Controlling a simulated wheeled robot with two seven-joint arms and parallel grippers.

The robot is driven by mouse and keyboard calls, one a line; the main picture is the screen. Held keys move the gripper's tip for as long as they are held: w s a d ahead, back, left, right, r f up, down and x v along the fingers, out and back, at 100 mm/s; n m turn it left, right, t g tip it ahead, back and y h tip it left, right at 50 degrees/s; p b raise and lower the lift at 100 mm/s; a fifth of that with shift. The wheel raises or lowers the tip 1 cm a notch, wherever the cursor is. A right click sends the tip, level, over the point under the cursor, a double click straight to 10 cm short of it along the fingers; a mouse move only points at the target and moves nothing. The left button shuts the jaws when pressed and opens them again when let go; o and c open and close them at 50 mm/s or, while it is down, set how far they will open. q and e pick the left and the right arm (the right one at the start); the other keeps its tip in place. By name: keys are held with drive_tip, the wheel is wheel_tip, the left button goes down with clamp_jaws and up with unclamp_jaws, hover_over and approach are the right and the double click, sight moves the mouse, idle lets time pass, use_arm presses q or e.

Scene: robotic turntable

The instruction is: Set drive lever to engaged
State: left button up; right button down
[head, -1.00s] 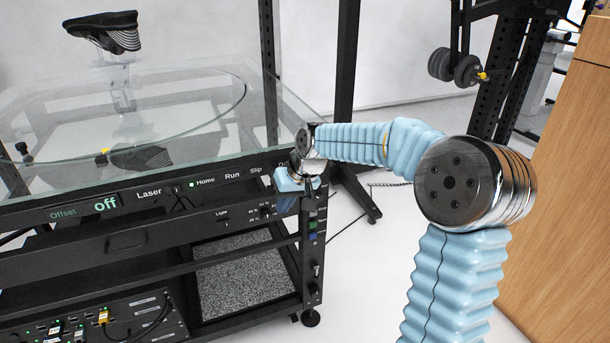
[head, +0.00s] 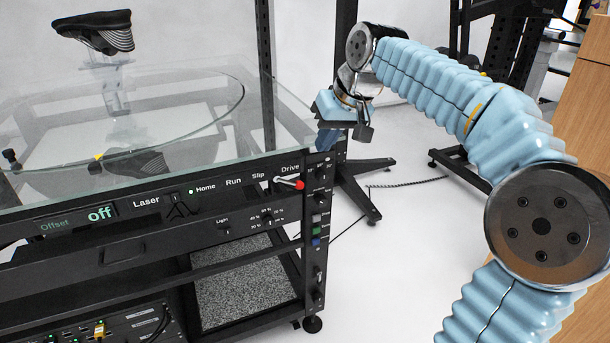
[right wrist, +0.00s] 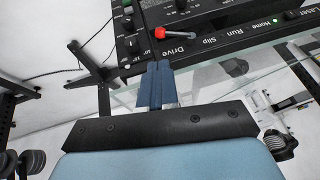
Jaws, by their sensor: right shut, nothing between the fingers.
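The drive lever (head: 299,185) is a short pale arm with a red ball end, on the front panel (head: 215,190) under the word Drive. Its red end points right and slightly down in the head view. It also shows in the right wrist view (right wrist: 161,33), past the fingertips and apart from them. My right gripper (head: 363,131) is shut and empty, held above and right of the panel's right corner. Its blue-grey fingers show together in the right wrist view (right wrist: 157,84). My left gripper is not in view.
The glass top (head: 265,120) has an edge just above the panel. A black shoe (head: 95,30) stands on a clear support over the turntable. A black stand (head: 360,180) is behind the right gripper. Open floor (head: 400,270) lies right of the machine.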

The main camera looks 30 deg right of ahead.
sight(301, 183)
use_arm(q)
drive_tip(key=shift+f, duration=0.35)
use_arm(e)
drive_tip(key=x, duration=1.2)
drive_tip(key=shift+w+f, duration=0.15)
drive_tip(key=shift+f, duration=0.2)
